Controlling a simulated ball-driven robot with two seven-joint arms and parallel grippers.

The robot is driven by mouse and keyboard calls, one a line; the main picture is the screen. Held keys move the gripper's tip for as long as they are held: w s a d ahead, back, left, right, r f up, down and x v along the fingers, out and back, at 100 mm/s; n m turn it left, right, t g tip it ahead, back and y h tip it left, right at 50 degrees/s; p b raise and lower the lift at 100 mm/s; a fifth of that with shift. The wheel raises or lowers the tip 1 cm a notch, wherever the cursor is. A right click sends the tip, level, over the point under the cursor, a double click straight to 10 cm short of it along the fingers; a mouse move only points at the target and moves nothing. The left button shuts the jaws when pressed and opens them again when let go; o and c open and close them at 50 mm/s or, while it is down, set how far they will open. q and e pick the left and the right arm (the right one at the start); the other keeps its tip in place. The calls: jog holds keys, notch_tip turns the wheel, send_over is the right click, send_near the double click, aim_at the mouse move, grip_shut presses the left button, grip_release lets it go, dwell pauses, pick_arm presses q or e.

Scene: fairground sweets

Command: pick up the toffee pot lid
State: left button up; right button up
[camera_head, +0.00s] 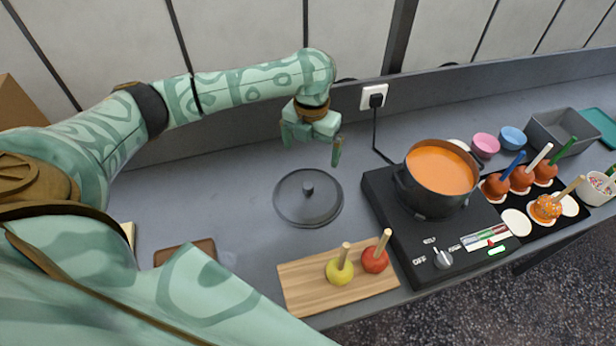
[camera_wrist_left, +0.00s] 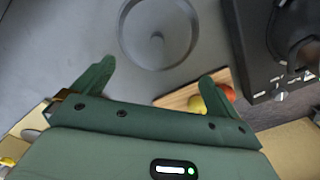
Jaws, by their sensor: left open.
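The toffee pot lid (camera_head: 293,206) is a round dark grey disc with a small knob in its middle. It lies flat on the grey counter, left of the cooker. My left gripper (camera_head: 311,150) is open and empty, above and behind the lid, apart from it. In the left wrist view the lid (camera_wrist_left: 140,40) is at the top, beyond the two spread fingertips of the left gripper (camera_wrist_left: 155,72). The toffee pot (camera_head: 437,190) stands uncovered on the cooker, full of orange toffee. My right gripper is not in view.
The black cooker (camera_head: 396,243) stands right of the lid. A wooden board (camera_head: 303,283) with a yellow and a red apple on sticks is in front. A wall socket (camera_head: 374,97) with a hanging cable is behind. Coated apples (camera_head: 497,185), bowls and a grey bin (camera_head: 537,128) stand at the right.

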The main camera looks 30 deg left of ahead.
pick_arm(q)
jog(key=b, duration=0.3)
send_over(308, 186)
jog(key=f, duration=0.9)
jog(key=shift+w+d+f, duration=0.1)
jog(key=shift+w+d, duration=0.15)
jog(key=shift+d, duration=0.1)
jog(key=shift+f, duration=0.4)
jog(key=f, duration=0.1)
jog(key=f+b, duration=0.1)
jog(key=f, duration=0.2)
jog(key=shift+a+f+b, duration=0.3)
jog(key=shift+a+f, duration=0.05)
jog(key=shift+f, duration=0.05)
jog(key=shift+s+r, duration=0.1)
jog(key=shift+c, duration=1.2)
jog(key=shift+s, duration=0.15)
jog(key=c, duration=1.9)
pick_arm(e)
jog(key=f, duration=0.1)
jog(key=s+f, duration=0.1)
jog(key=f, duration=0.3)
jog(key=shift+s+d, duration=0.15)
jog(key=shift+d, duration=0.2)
